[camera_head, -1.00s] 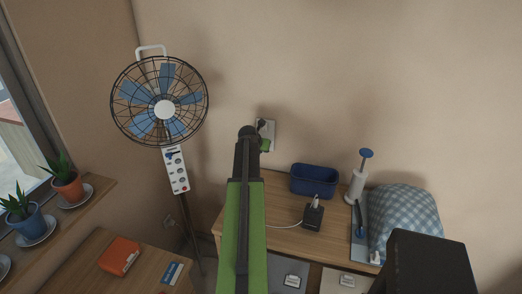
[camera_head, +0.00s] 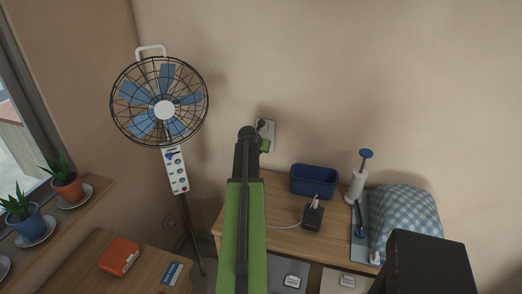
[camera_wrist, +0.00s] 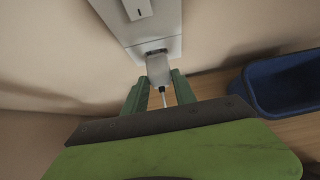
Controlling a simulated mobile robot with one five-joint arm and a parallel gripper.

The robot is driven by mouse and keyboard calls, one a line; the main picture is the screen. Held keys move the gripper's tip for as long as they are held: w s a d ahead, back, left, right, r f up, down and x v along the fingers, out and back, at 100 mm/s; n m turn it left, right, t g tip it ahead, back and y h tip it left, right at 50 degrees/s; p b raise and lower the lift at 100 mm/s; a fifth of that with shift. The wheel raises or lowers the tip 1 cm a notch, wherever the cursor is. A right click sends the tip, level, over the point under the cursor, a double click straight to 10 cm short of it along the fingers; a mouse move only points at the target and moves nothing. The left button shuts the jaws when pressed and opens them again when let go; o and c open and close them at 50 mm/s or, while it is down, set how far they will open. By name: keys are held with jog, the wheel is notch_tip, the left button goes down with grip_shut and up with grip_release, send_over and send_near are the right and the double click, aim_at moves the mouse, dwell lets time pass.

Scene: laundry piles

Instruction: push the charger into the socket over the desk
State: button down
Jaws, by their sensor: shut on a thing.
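The pale grey charger (camera_wrist: 158,71) is between the green fingers of my gripper (camera_wrist: 157,88) in the wrist view, and the gripper is shut on it. A thin pale cable (camera_wrist: 163,97) runs back from the charger. Its front end meets a dark opening in the lower part of the white socket plate (camera_wrist: 163,26). I cannot tell how deep the charger sits there. In the head view the socket plate (camera_head: 270,132) is on the wall above the back edge of the desk (camera_head: 278,238). My arm hides part of it, and the charger does not show clearly there.
A blue bin (camera_head: 314,181) stands on the desk, right of the socket. A black block (camera_head: 312,217) with a white cable, a white stand (camera_head: 357,184) and a checked pillow (camera_head: 407,218) are further forward or right. A fan (camera_head: 165,110) stands left.

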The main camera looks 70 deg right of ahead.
jog(key=shift+w+d, duration=0.1)
jog(key=shift+d, duration=0.55)
jog(key=c, duration=0.9)
grip_release()
jog(key=shift+a, duration=0.1)
jog(key=a, duration=0.8)
jog(key=shift+s+a, duration=0.25)
jog(key=shift+a, duration=0.15)
